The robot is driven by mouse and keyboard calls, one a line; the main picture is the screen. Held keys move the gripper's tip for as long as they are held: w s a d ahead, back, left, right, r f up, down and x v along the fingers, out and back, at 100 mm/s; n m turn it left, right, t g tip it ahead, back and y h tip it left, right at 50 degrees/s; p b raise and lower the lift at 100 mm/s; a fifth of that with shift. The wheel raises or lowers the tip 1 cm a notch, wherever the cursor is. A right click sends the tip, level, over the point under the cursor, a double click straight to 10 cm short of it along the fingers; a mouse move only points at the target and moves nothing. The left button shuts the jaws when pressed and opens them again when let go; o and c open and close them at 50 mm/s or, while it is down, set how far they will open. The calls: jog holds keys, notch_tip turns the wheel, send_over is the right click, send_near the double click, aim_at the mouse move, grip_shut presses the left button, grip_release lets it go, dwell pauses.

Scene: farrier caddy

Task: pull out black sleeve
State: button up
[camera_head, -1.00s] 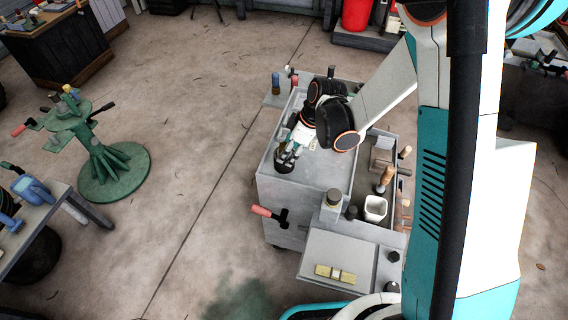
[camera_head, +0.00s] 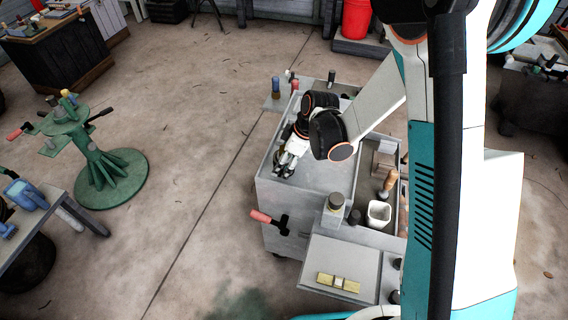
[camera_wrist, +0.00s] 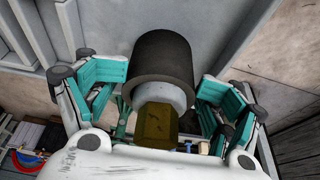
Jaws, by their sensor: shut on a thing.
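The black sleeve (camera_wrist: 163,62) shows in the wrist view as a dark cylinder. A pale grey collar (camera_wrist: 160,94) and a brass hexagonal piece (camera_wrist: 156,124) stick out of its near end, in line with it. My gripper (camera_wrist: 163,85) has its teal finger pads on either side of the sleeve and is shut on it. The exact contact is hard to see. In the head view, my gripper (camera_head: 284,165) is over the left part of the grey cart (camera_head: 320,176); the sleeve there is small and mostly hidden by the fingers.
A capped post (camera_head: 335,201) and a white cup (camera_head: 378,213) stand at the cart's near side. A red-handled hammer (camera_head: 269,219) hangs on its near left side. A lower shelf (camera_head: 340,262) carries a brass-coloured block (camera_head: 338,282). Open floor lies left, towards a green stand (camera_head: 110,172).

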jog(key=shift+w+r+p, duration=0.1)
jog(key=shift+r+p, duration=0.55)
jog(key=shift+r, duration=0.45)
dwell(0.5)
jog(key=shift+r+p, duration=3.2)
jog(key=shift+r, duration=1.95)
